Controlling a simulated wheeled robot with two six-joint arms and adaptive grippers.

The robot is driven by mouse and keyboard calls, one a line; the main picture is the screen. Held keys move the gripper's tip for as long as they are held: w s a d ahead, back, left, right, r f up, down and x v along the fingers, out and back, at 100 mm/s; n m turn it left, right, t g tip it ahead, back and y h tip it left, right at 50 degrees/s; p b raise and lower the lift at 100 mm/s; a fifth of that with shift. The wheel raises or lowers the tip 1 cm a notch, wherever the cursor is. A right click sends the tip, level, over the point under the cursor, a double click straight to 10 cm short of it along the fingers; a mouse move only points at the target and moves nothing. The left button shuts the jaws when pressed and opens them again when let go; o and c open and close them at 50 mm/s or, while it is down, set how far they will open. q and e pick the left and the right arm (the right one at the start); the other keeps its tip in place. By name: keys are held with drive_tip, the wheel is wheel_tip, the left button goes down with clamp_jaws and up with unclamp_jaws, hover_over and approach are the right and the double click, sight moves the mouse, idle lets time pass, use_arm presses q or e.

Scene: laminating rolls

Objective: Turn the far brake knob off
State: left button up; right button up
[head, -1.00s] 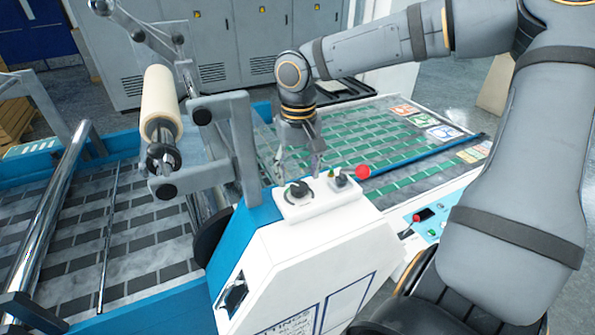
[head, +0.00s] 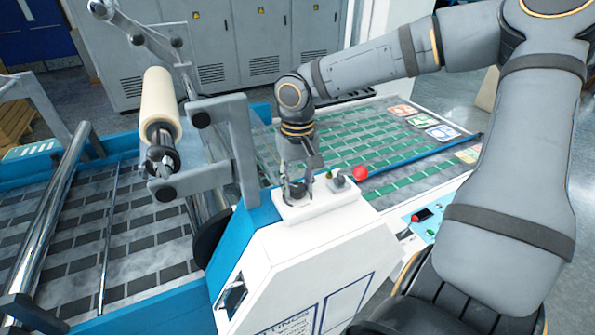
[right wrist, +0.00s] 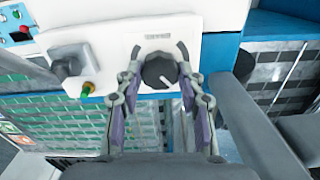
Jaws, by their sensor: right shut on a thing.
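A round black knob (right wrist: 159,71) with a white pointer mark sits on a white control panel (right wrist: 205,20), with a dark arc printed around it. My right gripper (right wrist: 158,78) is shut on this knob, one finger on each side. In the head view my right gripper (head: 297,186) reaches down from above onto the panel (head: 318,204) and mostly hides the knob. The pointer mark slants towards the lower right in the right wrist view. The panel's lettering is too small to read. My left gripper is not in view.
A grey bracket (head: 240,150) and a pale roll (head: 160,103) stand to the left. Green-patterned sheet (head: 370,140) lies behind.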

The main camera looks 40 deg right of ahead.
drive_tip(key=n, duration=0.9)
drive_tip(key=shift+n, duration=0.4)
drive_tip(key=n, duration=0.4)
drive_tip(key=shift+w+r+n, duration=0.1)
drive_tip(key=shift+n, duration=0.2)
drive_tip(key=n, duration=0.4)
drive_tip(key=shift+n, duration=0.3)
drive_tip(key=shift+r, duration=0.1)
drive_tip(key=o, duration=0.9)
drive_tip(key=shift+c, duration=0.2)
drive_tip(key=o, duration=0.3)
